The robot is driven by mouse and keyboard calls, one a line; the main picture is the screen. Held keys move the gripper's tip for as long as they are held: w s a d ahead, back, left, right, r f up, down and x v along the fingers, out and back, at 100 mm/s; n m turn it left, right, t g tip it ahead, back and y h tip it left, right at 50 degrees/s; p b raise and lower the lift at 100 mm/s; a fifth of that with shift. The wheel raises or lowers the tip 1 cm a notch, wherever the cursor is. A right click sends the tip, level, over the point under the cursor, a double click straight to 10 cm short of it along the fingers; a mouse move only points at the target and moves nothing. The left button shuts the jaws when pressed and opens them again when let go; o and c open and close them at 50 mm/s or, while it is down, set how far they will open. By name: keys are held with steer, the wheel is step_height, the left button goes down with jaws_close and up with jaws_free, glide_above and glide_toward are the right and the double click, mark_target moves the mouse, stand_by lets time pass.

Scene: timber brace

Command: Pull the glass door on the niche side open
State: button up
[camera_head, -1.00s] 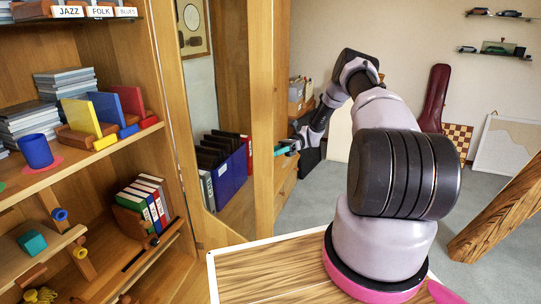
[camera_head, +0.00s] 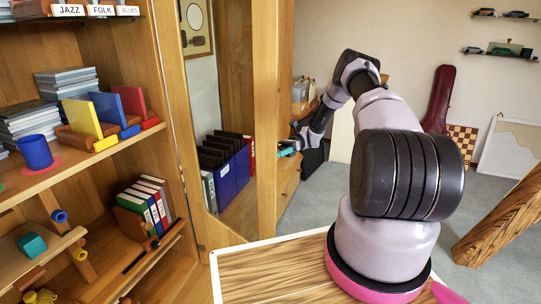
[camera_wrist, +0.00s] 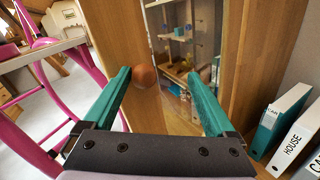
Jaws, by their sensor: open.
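The glass door has a wooden frame (camera_head: 264,120) and a clear pane, and stands at an angle out from the cabinet. Its frame also shows in the wrist view (camera_wrist: 112,30). A round brown knob (camera_wrist: 145,76) sits on that frame. My gripper (camera_wrist: 160,77) has its teal fingers spread, with the knob between them, closer to the left fingertip. I cannot tell whether the fingers touch it. In the head view my gripper (camera_head: 287,151) shows small beside the door's free edge, partly hidden.
Binders (camera_head: 230,170) stand in the niche behind the pane; white and teal ones (camera_wrist: 280,120) are right of my gripper in the wrist view. Open shelves with a blue cup (camera_head: 36,152) and books are at left. A wooden beam (camera_head: 500,220) slants at right; grey floor is clear behind.

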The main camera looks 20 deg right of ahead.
steer(key=shift+w+r, duration=0.1)
steer(key=shift+r, duration=0.1)
stand_by(0.3)
steer(key=v, duration=1.1)
steer(key=shift+f, duration=0.1)
